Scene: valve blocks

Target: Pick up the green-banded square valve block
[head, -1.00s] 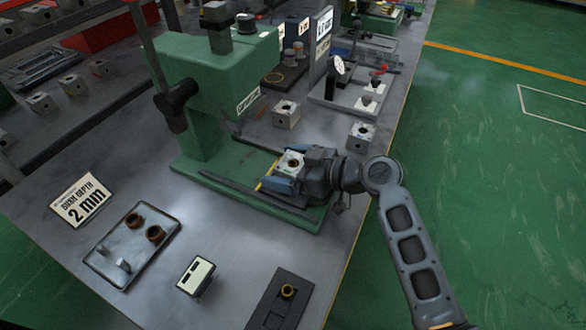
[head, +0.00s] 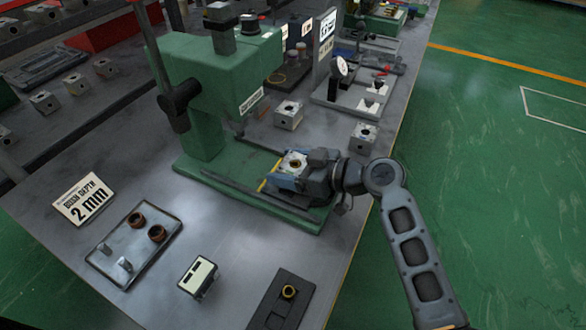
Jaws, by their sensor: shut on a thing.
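A square valve block (head: 294,160) with a brown bushing in its top bore sits at the green press base (head: 225,160). My gripper (head: 291,170) is shut on this block, with its blue fingers along the block's sides. The fingers hide most of the sides, and I cannot make out a green band on it. I cannot tell whether the block touches the base. Two more square blocks stand on the bench behind, one grey block (head: 288,116) near the press and another (head: 363,136) near the bench's right edge. No green band is clear on either.
The press column and head (head: 207,75) rise left of my gripper. A tray (head: 133,243) with bushings and pins, a small display box (head: 198,277) and a dark fixture (head: 280,300) lie in front. A gauge stand (head: 340,85) is behind. The front bench has bare gaps.

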